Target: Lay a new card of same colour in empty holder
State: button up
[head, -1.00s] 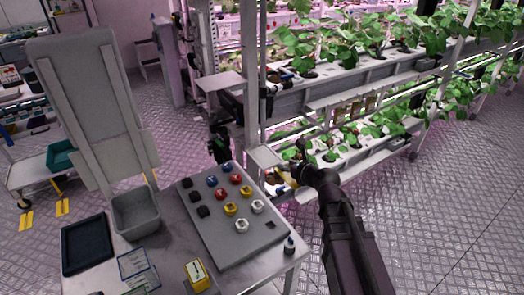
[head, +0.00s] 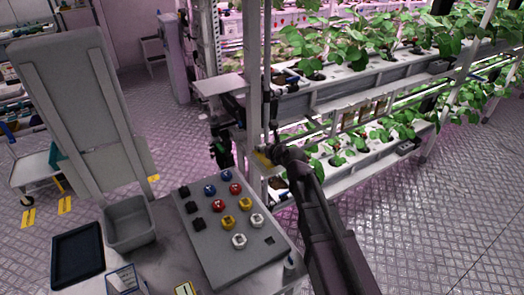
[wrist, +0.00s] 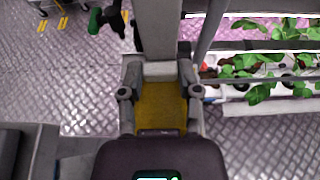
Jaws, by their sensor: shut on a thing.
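My gripper (head: 271,156) is at the near end of the berry rack, beside its upright post (head: 256,90). In the wrist view its two fingers (wrist: 160,88) are shut on a flat yellow card (wrist: 160,105). No clearly empty holder can be made out.
A bench holds a grey board (head: 215,262) with several coloured knobs, a grey bin (head: 130,238) and a black tray (head: 77,277). Plants fill the rack shelves on the right. The right floor is clear.

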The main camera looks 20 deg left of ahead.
jog(key=shift+w+a, duration=0.1)
jog(key=shift+a, duration=0.05)
jog(key=shift+w+a, duration=0.45)
jog(key=shift+a, duration=0.05)
jog(key=shift+d+f+b, duration=0.1)
jog(key=shift+f+b, duration=0.5)
jog(key=shift+f, duration=0.05)
jog(key=shift+s+f+b, duration=0.2)
jog(key=shift+f+b, duration=0.4)
jog(key=shift+b, duration=0.15)
jog(key=shift+w+f+b, duration=0.1)
jog(key=shift+f+b, duration=0.35)
jog(key=shift+f, duration=0.05)
jog(key=shift+f, duration=0.2)
jog(key=o, duration=0.8)
jog(key=shift+r, duration=0.1)
jog(key=shift+o, duration=0.2)
jog(key=shift+r, duration=0.15)
